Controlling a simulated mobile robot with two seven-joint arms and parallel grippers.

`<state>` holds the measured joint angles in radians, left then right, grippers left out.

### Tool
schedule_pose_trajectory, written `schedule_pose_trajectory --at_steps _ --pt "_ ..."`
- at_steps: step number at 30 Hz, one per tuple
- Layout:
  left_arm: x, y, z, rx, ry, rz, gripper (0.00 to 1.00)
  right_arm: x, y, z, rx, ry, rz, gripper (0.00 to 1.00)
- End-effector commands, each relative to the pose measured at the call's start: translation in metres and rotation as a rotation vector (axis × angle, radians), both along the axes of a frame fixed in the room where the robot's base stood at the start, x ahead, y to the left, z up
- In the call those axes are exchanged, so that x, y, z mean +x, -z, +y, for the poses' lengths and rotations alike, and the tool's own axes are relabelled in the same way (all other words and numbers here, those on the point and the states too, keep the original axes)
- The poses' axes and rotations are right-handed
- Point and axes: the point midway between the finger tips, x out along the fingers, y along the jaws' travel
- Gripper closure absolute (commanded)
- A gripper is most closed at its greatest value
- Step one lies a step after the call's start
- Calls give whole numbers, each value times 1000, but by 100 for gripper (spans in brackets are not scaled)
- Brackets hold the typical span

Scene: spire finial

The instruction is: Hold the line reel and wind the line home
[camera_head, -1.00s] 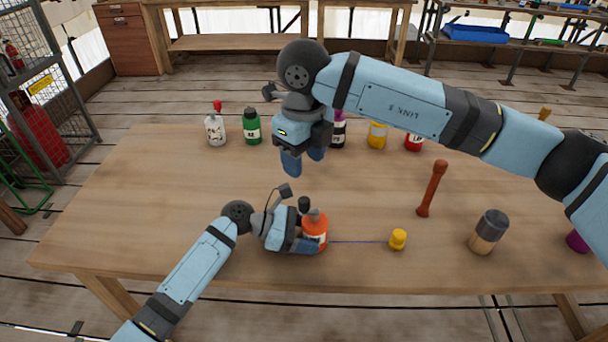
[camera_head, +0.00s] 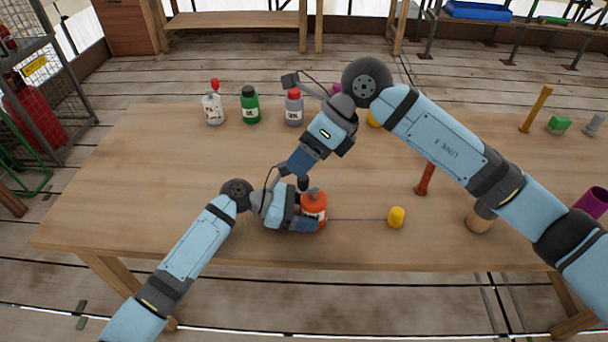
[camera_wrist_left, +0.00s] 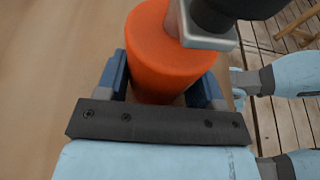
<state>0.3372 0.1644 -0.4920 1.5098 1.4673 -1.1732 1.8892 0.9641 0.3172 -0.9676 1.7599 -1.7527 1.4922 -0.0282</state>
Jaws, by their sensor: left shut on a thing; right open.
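The orange line reel (camera_head: 315,204) with a pale label stands upright on the table in the head view. My left gripper (camera_head: 312,222) is shut on it low down; the left wrist view shows a finger on each side of the orange body (camera_wrist_left: 160,60). On its top are a grey crank arm (camera_wrist_left: 205,28) and a dark knob (camera_head: 303,184). A thin purple line (camera_head: 358,220) runs from the reel to a small yellow piece (camera_head: 396,217) on the table. My right gripper (camera_head: 300,166) is open, pointing down just above the knob. Whether it touches the knob I cannot tell.
Green (camera_head: 250,106) and grey (camera_head: 294,107) bottles stand along the back. The table (camera_head: 150,170) is clear at left.

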Motion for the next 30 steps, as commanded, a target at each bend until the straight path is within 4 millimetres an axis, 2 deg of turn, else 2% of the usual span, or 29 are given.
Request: schedule_pose_trajectory --at_steps 3,9,15,18,23,30 --pt "0 0 0 0 0 0 52 -2 12 -17 179 -27 -47 49" --pt "0 0 0 0 0 0 52 0 24 -56 413 -20 -204 49" --pt "0 0 0 0 0 0 52 2 33 -91 523 14 -355 49" --pt "0 0 0 0 0 0 52 3 35 -102 545 25 -401 49" --pt "0 0 0 0 0 0 52 4 39 -101 557 31 -429 49" --pt "0 0 0 0 0 0 52 10 54 -63 558 30 -426 49"
